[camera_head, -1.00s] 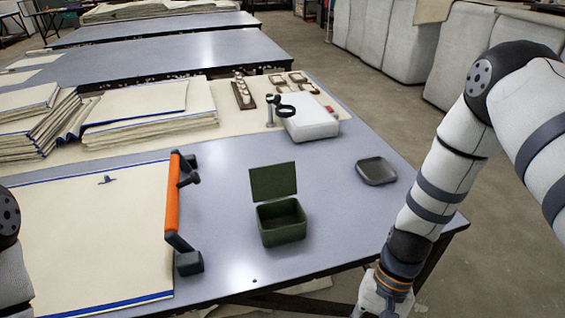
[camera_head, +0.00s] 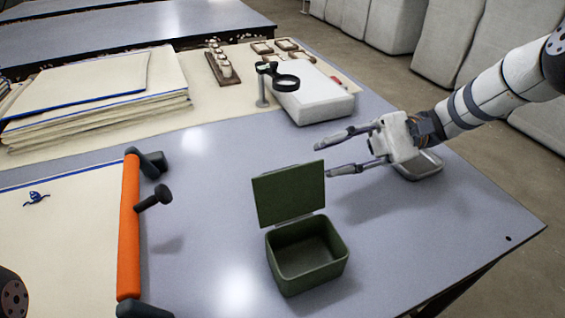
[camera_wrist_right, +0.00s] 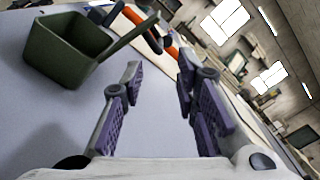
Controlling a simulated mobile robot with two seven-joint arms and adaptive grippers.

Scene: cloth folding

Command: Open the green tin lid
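The green tin (camera_head: 307,256) stands on the table with its lid (camera_head: 288,193) raised upright at the back edge. The inside of the tin looks empty. The tin also shows at the upper left of the right wrist view (camera_wrist_right: 67,48), with its lid (camera_wrist_right: 128,36) tilted out to the right. My right gripper (camera_head: 322,160) is open and empty, above the table just right of and behind the lid, apart from it as far as I can tell. Its two fingers show spread in the right wrist view (camera_wrist_right: 160,88). My left gripper is out of view; only a bit of my left arm shows.
An orange bar with dark end pieces (camera_head: 129,225) lies left of the tin. A grey dish (camera_head: 420,165) is partly hidden behind my right gripper. A white box (camera_head: 312,98) and stacked cloths (camera_head: 95,100) are farther back. Bare table (camera_head: 430,230) lies right of the tin.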

